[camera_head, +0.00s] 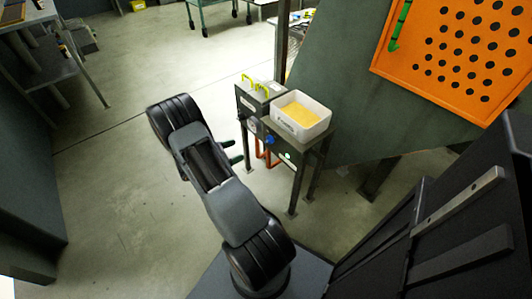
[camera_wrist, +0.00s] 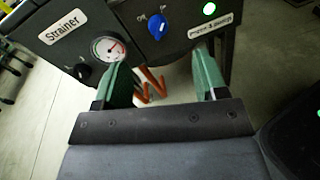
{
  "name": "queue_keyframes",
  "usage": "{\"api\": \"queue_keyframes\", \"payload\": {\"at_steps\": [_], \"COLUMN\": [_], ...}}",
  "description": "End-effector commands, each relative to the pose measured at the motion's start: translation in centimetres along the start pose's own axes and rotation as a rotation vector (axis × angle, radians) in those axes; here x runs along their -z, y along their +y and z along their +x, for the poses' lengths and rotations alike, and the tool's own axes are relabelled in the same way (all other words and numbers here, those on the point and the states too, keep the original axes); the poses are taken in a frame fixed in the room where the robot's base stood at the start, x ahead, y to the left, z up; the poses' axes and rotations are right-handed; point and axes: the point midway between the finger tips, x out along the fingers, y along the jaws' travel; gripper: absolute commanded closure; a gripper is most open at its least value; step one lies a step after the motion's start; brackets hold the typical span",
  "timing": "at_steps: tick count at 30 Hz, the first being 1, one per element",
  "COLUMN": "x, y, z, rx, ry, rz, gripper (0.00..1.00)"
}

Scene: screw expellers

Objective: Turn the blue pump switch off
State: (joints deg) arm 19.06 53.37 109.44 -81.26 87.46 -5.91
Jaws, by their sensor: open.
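The blue pump switch (camera_wrist: 158,25) is a rotary knob on the dark front panel, with small on and off labels above and beside it. It also shows in the head view (camera_head: 269,139), on the front of the small stand. My gripper (camera_wrist: 168,75) is open, its two green fingers apart with nothing between them. The knob lies beyond the fingertips, in the gap between them in the picture; no contact shows. In the head view my gripper (camera_head: 231,152) is just left of the stand, with its fingers partly hidden by my arm.
Left of the knob are a pressure gauge (camera_wrist: 107,49), a black knob (camera_wrist: 82,72) and a Strainer label. A green light (camera_wrist: 209,9) is lit at right. Orange pipes (camera_wrist: 150,85) run below. A white bin (camera_head: 301,117) of yellow material sits on the stand. Open floor lies left.

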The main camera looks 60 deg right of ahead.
Motion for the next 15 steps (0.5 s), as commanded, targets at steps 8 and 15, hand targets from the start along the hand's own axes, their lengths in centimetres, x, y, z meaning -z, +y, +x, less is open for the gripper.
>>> {"api": "queue_keyframes", "payload": {"at_steps": [8,15], "x": [5.1,5.0], "y": [-0.3,-0.1], "z": [2.4,6.3], "rx": [-0.077,-0.079], "ry": [-0.074,-0.078], "rz": [-0.084,-0.088], "gripper": [0.34,0.34]}}
